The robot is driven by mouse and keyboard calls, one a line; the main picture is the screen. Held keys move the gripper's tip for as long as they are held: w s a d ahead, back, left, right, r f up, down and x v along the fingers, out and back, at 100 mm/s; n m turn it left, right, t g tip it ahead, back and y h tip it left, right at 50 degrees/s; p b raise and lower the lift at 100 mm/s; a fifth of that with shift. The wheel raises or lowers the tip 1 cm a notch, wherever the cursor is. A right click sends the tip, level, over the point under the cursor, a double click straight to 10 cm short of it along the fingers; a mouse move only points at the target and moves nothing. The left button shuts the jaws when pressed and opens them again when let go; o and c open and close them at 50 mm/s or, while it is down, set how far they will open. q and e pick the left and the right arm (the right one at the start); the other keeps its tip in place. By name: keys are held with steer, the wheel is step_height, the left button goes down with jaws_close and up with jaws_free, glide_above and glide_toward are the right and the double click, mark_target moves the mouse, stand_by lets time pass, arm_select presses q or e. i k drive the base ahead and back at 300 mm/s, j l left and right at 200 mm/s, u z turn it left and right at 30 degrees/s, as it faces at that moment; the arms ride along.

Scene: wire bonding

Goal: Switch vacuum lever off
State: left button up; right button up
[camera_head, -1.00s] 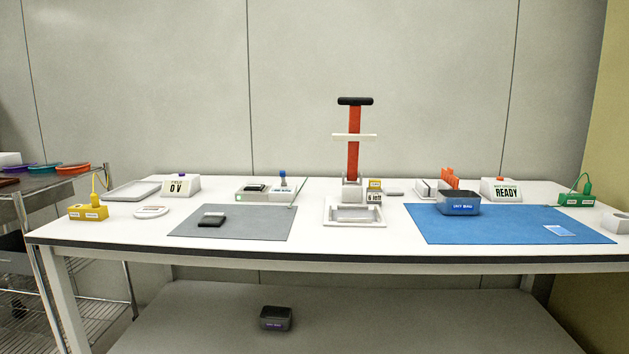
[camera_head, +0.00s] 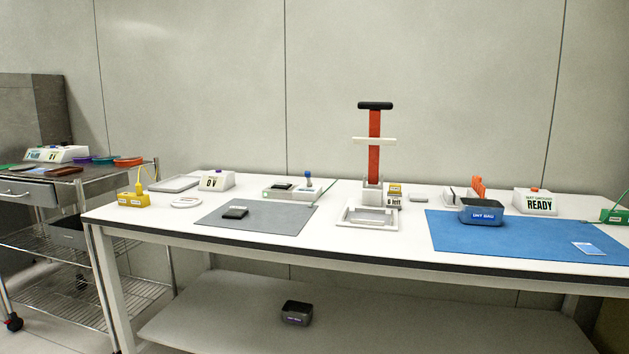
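A small upright lever with a blue knob (camera_head: 308,174) stands on a low pale fixture (camera_head: 281,194) at the back of the white table. Its label is too small to read, so I cannot confirm that it is the vacuum lever. Neither of my grippers is in view.
A grey mat (camera_head: 270,224) with a dark block lies in front of the fixture. A red press (camera_head: 374,150) stands to the right, and a blue mat (camera_head: 520,240) with a bin lies beyond. A wire cart (camera_head: 100,190) stands left of the table (camera_head: 150,222).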

mark_target(308, 174)
steer(key=i+j, duration=0.15)
steer(key=j, duration=0.3)
steer(key=i+j, duration=0.1)
steer(key=j, duration=0.35)
steer(key=i+j, duration=0.15)
steer(key=j, duration=0.3)
steer(key=i+j, duration=0.1)
steer(key=j, duration=0.3)
steer(key=i+j, duration=0.15)
steer(key=j, duration=0.3)
